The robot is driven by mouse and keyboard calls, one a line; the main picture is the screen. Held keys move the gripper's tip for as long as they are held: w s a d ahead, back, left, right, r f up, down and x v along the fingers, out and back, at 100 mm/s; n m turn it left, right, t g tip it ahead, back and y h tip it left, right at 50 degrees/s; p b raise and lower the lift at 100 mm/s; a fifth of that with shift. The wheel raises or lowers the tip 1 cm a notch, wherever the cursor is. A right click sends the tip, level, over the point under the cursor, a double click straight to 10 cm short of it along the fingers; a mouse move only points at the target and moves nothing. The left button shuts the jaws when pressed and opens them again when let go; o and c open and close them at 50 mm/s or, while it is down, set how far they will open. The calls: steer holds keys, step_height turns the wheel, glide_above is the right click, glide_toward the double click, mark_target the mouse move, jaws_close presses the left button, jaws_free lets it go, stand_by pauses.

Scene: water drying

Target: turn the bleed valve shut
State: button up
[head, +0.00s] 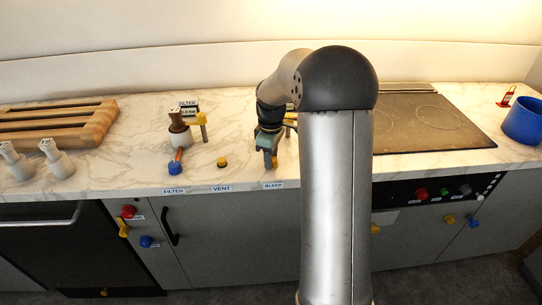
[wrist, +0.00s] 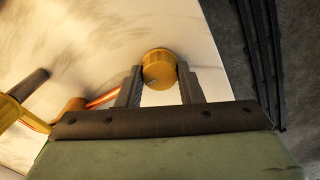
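The bleed valve shows in the wrist view as a round yellow knob (wrist: 159,69) at the end of a thin red-orange pipe (wrist: 102,99). My gripper (wrist: 160,74) has one dark finger on each side of the knob, and both fingertips appear to rest against its sides. In the head view my gripper (head: 271,160) points down at the counter's front edge, just above the BLEED label (head: 273,185). It mostly hides the bleed valve there. The knob's exact turn angle cannot be read.
To the left stand the filter assembly (head: 181,132) with a blue knob (head: 175,168) and a yellow vent button (head: 222,162). A cooktop (head: 425,123) and blue bowl (head: 523,120) are at right.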

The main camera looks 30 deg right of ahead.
stand_by(0.3)
steer(key=m, duration=0.4)
steer(key=shift+b, duration=0.3)
steer(key=m, duration=0.4)
steer(key=shift+m, duration=0.3)
steer(key=m, duration=0.4)
steer(key=shift+r+m, duration=0.1)
steer(key=shift+m, duration=0.2)
steer(key=m, duration=0.4)
steer(key=shift+d+m, duration=0.1)
steer(key=shift+m, duration=0.2)
steer(key=o, duration=1)
steer(key=shift+c, duration=0.2)
steer(key=shift+r, duration=0.1)
